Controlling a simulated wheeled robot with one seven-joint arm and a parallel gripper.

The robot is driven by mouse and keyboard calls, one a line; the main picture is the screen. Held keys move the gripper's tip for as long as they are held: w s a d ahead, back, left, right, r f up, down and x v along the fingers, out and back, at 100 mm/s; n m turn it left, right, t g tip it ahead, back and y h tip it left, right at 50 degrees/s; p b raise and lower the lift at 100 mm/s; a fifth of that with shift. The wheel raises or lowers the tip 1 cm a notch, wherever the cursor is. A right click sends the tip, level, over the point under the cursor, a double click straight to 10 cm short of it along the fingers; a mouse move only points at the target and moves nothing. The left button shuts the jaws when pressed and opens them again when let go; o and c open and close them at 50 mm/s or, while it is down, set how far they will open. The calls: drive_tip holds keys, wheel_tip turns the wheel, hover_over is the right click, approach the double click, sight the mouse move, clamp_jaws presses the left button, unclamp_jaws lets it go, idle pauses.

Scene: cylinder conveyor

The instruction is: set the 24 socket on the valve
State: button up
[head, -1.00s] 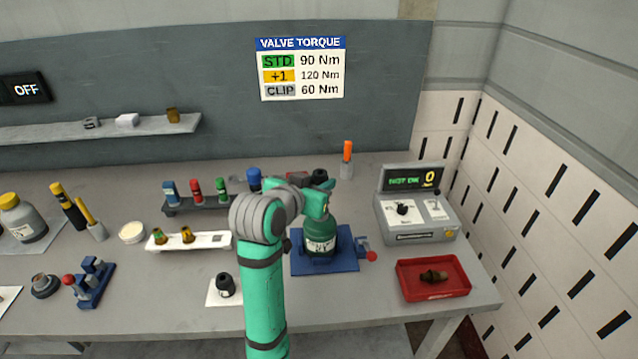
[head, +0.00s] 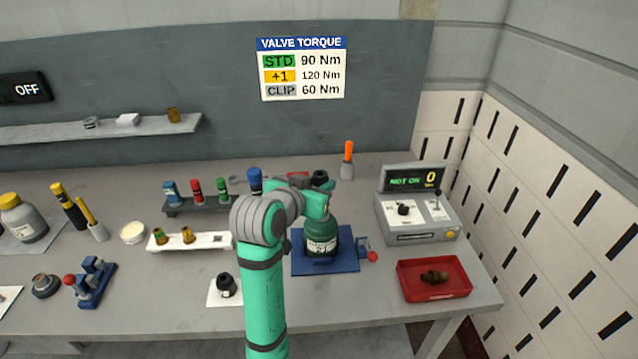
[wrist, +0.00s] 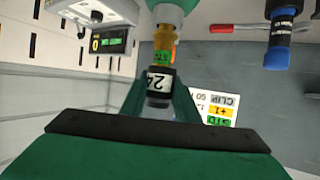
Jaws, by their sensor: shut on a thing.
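My gripper (wrist: 158,100) is shut on the 24 socket (wrist: 160,80), a dark socket with a white band marked 24. In the wrist view, which looks upside down, the socket is in line with the brass valve (wrist: 164,36) and meets it near a green STD tag (wrist: 162,57). I cannot tell how far the socket sits over the valve. The green cylinder (head: 320,238) stands upright in a blue clamp base (head: 312,264), below my gripper (head: 322,190) in the head view. The socket's dark top (head: 320,177) shows there; my gripper hides the valve.
A rack (head: 205,205) with coloured tools stands behind left, its blue-topped one (head: 254,178) close to my arm. A torque tester (head: 415,237) reading NOT OK 0 and a red tray (head: 430,292) are at right.

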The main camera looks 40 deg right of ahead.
drive_tip(key=shift+d+f, duration=0.1)
drive_tip(key=shift+f, duration=0.3)
drive_tip(key=shift+f, duration=0.15)
drive_tip(key=shift+s+f, duration=0.15)
drive_tip(key=shift+f, duration=0.25)
drive_tip(key=shift+f, duration=1.1)
drive_tip(key=o, duration=1.2)
